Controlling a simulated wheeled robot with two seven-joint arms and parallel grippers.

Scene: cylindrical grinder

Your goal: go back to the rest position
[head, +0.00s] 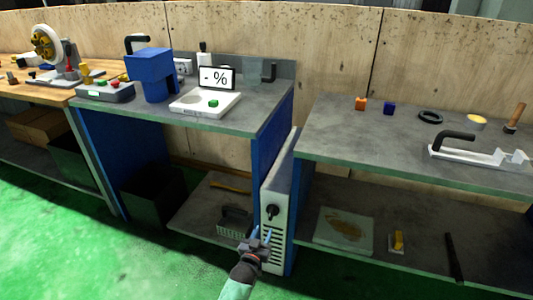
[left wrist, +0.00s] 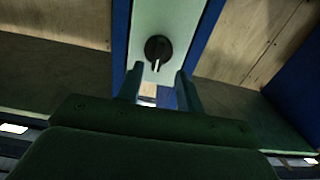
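My left gripper (head: 262,236) is in front of the tall white cabinet (head: 282,180) between the two benches, just below its black rotary knob (head: 271,212). In the left wrist view the two fingers (left wrist: 160,88) stand apart with a gap between them, and nothing is held. The black knob (left wrist: 158,50) shows beyond the fingertips on the white panel, its pale pointer line facing down. The fingers look clear of the knob. My right gripper is in neither view.
The right bench (head: 345,135) holds small blocks, a black ring and a white fixture. Shelves lie below both benches. Green floor (head: 150,265) is open in front.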

